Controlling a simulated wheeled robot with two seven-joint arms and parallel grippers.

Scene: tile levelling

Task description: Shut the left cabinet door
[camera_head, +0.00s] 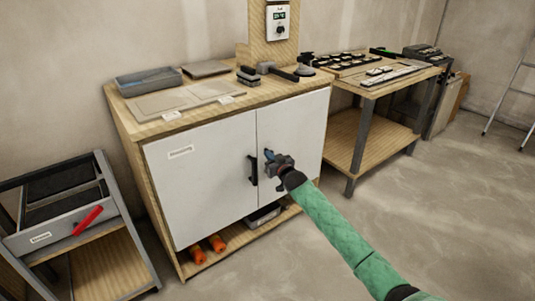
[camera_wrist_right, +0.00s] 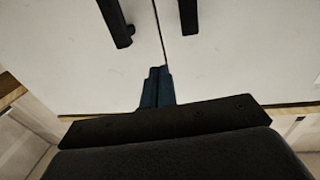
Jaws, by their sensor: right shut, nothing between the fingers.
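The left cabinet door (camera_head: 200,180) is a white panel with a small label near its top left and a black handle (camera_head: 253,170) near its right edge. It looks flush, or nearly so, with the white right door (camera_head: 292,125); a thin dark seam runs between them. My right gripper (camera_head: 269,156) is shut and empty, in front of the doors just right of the seam. In the right wrist view its blue fingers (camera_wrist_right: 157,87) point at the seam, below the left handle (camera_wrist_right: 117,22) and right handle (camera_wrist_right: 188,16). Contact cannot be told. My left gripper is out of view.
The wooden cabinet top (camera_head: 240,108) holds a grey tray (camera_head: 148,80), flat tiles and tools. Orange items (camera_head: 217,243) lie on the open shelf below the doors. A grey cart with a red-handled tool (camera_head: 87,221) stands left; a workbench (camera_head: 385,90) stands right. The front floor is clear.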

